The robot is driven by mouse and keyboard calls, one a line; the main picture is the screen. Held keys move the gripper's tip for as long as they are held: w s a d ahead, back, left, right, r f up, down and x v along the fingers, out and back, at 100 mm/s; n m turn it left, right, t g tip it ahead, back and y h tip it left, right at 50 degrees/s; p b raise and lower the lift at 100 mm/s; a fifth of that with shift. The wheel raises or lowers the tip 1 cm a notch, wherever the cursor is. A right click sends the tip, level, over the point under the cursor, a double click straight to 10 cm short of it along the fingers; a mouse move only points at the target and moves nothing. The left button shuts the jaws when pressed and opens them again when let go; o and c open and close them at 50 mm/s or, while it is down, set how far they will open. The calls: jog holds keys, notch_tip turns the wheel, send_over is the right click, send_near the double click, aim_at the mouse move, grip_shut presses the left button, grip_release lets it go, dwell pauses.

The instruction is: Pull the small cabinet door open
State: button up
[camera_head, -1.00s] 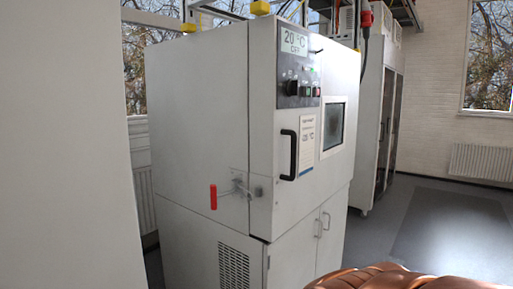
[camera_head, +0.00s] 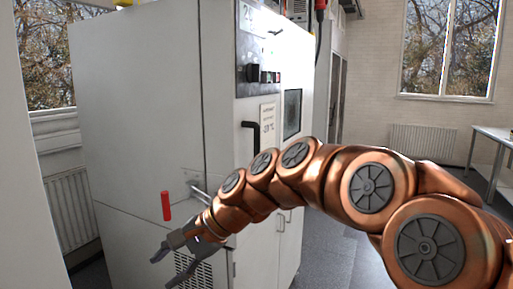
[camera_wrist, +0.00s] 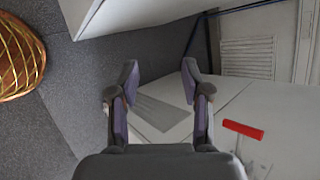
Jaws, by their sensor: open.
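The white cabinet (camera_head: 140,110) fills the left and middle of the head view. Its lower front has small doors (camera_head: 263,256) with thin bar handles (camera_head: 281,222), partly hidden by my arm and appearing closed. Above them is a larger door with a black handle (camera_head: 248,137); this door also appears closed. My gripper (camera_head: 164,271) is open and empty, in front of the cabinet's left side near the vent grille (camera_head: 195,275). In the wrist view my gripper's fingers (camera_wrist: 160,78) are spread with nothing between them. No door handle shows clearly there.
A red lever (camera_head: 166,206) sticks out of the cabinet's left side, close above my gripper; it also shows in the wrist view (camera_wrist: 243,130). A radiator (camera_head: 70,210) stands behind at left. A table (camera_head: 494,138) is at far right. Floor (camera_head: 345,250) right of the cabinet looks clear.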

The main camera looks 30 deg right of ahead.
jog(key=w+d+r+m+t+y, duration=0.2)
jog(key=w+d+r+m+t, duration=0.2)
jog(key=w+d+r+m, duration=0.35)
jog(key=m+t+h, duration=0.4)
jog(key=m+t, duration=0.5)
jog(key=m, duration=0.3)
send_near(257, 140)
jog(key=w, duration=0.3)
jog(key=shift+p+x, duration=1.1)
jog(key=shift+x, duration=2.85)
jog(key=shift+f, duration=0.1)
jog(key=shift+c, duration=0.4)
grip_shut()
